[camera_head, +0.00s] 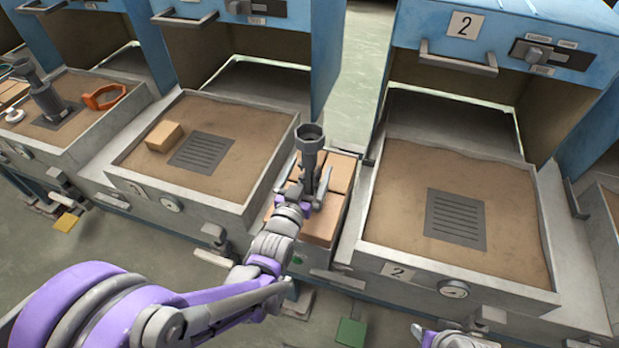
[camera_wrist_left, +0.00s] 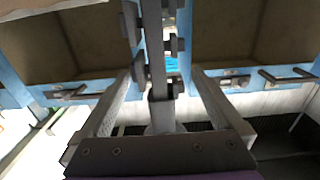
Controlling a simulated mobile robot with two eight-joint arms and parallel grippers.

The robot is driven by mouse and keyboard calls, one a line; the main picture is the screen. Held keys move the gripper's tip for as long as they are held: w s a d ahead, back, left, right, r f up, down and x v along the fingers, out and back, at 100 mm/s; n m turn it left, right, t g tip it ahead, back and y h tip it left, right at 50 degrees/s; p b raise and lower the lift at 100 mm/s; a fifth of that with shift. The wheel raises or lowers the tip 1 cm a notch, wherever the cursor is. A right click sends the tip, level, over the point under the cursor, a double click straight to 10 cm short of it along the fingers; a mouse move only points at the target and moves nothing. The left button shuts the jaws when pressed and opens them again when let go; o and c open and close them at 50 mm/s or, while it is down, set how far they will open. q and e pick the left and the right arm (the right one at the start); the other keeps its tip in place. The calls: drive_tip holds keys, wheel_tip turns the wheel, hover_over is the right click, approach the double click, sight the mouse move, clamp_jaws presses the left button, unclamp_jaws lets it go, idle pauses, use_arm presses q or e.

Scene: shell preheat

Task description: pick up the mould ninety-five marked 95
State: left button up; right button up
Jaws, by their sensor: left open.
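A dark grey mould (camera_head: 310,146) with a flared, faceted top on a narrower stem stands upright over the tan blocks between two sand trays. No 95 mark is readable on it. My left gripper (camera_head: 309,186) is open, its fingers on either side of the stem's lower part. In the left wrist view a grey upright shape (camera_wrist_left: 156,65), seemingly the mould, rises between the two open fingers (camera_wrist_left: 160,95), with gaps on both sides. The mould's foot is hidden by my gripper. A purple and grey part of my right arm shows at the bottom edge; its jaws cannot be made out.
Tan blocks (camera_head: 324,224) fill a narrow bin. The left sand tray (camera_head: 247,207) holds a grate and a small block (camera_head: 164,136). The right sand tray (camera_head: 372,240), marked 2, holds only a grate (camera_head: 455,219).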

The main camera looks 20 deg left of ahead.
use_arm(q)
drive_tip(key=w, duration=0.3)
drive_tip(key=shift+w, duration=0.4)
clamp_jaws()
